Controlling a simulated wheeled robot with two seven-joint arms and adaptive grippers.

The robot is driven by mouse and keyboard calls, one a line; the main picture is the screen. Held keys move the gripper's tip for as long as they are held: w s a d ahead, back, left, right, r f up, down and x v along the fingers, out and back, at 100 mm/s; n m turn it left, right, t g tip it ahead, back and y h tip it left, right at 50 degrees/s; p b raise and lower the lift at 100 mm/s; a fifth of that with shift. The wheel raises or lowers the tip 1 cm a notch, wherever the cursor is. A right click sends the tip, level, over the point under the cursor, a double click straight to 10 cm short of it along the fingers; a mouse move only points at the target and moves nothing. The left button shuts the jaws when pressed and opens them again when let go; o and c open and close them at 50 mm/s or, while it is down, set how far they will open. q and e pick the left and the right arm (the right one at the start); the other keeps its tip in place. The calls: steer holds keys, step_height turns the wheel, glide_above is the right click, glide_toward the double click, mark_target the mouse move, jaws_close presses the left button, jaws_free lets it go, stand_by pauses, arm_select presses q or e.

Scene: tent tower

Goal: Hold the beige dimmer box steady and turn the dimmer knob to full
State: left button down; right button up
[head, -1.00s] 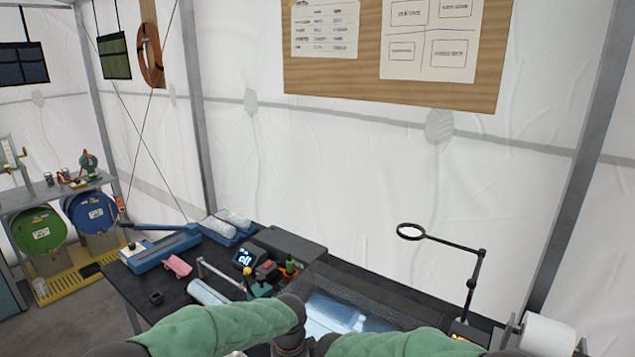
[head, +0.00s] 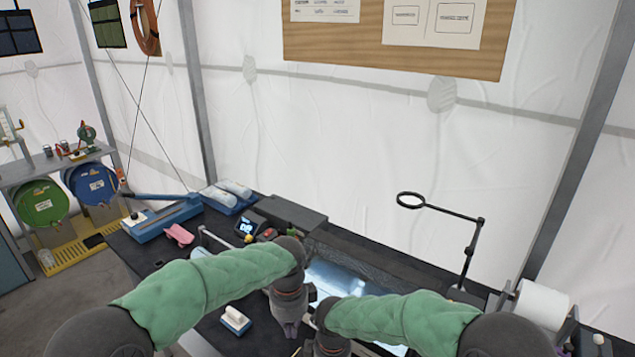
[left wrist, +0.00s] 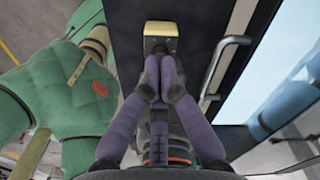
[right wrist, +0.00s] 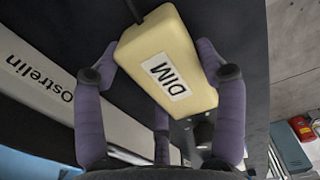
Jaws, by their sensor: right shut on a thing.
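The beige dimmer box (right wrist: 160,60), labelled DIM, is in the right wrist view with a dark cable at its top. My right gripper (right wrist: 158,62) is shut on it, fingers along its two sides.
A magnifier on an arm (head: 470,255) stands at right.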

arm_select(q)
steer(key=shift+s+a+f+h, duration=0.1)
steer(key=shift+s+f+h, duration=0.35)
steer(key=shift+f, duration=0.55)
steer(key=shift+s+a+f+h, duration=0.1)
steer(key=shift+s+f+h, duration=0.35)
steer(key=shift+f, duration=0.55)
steer(key=shift+s+a+f+h, duration=0.1)
steer(key=shift+s+f+h, duration=0.35)
steer(key=shift+f, duration=0.55)
steer(key=shift+w+d, duration=0.2)
steer(key=shift+d, duration=0.1)
